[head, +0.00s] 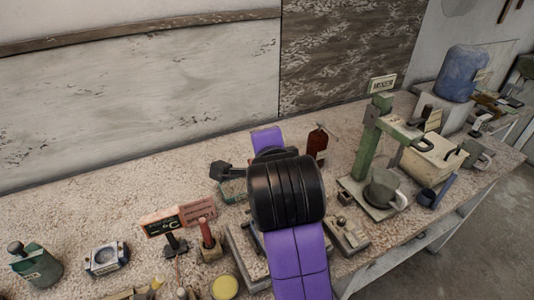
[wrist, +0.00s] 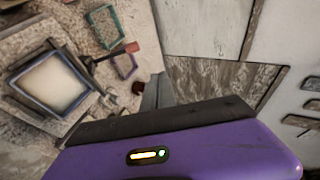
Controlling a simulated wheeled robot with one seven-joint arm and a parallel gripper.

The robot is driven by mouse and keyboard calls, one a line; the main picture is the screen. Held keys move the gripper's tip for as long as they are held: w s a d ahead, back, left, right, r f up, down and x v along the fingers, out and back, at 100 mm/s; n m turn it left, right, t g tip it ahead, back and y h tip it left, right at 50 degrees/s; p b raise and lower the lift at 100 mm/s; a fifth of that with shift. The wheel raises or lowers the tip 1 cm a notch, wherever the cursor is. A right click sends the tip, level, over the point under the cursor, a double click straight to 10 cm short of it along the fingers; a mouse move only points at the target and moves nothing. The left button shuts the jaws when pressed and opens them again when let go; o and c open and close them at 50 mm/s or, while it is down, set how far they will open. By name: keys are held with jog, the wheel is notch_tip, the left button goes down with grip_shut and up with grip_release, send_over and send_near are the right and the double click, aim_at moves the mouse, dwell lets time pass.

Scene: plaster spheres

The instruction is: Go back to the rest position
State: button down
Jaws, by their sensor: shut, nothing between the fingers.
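My gripper (wrist: 157,90) shows in the wrist view as grey fingers beyond the dark edge of my purple wrist housing. The fingers are shut, with nothing held. In the head view my purple and black arm reaches over the middle of the bench (head: 90,205), and I cannot make out the fingertips there. The arm hides part of the bench behind it.
A cream box (head: 433,158) and a blue jug (head: 461,74) are farther right. A green canister (head: 36,266) stands at left. A wall backs the bench.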

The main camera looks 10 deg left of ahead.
jog(key=shift+s+r, duration=0.1)
jog(key=shift+s, duration=0.05)
dwell(0.4)
notch_tip(320, 180, up, 6)
jog(key=a+r+n+t+y, duration=0.1)
jog(key=a+n+t+y, duration=0.15)
jog(key=n, duration=0.25)
jog(key=s+d+f+n+t, duration=0.4)
jog(key=s+d+f+n, duration=0.6)
jog(key=s+d+f, duration=0.55)
jog(key=s+d+f+g+h, duration=0.1)
jog(key=s+d, duration=0.3)
jog(key=s, duration=0.5)
jog(key=s+d+f+m+g+h, duration=0.1)
jog(key=s+d+f, duration=0.3)
jog(key=s, duration=0.5)
jog(key=s+d+f+g+h, duration=0.1)
jog(key=s+d+f+h, duration=0.1)
jog(key=s+d, duration=0.3)
jog(key=s+h, duration=0.1)
jog(key=s, duration=0.3)
jog(key=shift+s+d+f+m+g, duration=0.2)
jog(key=shift+d+m+g, duration=0.15)
jog(key=shift+d+m, duration=0.05)
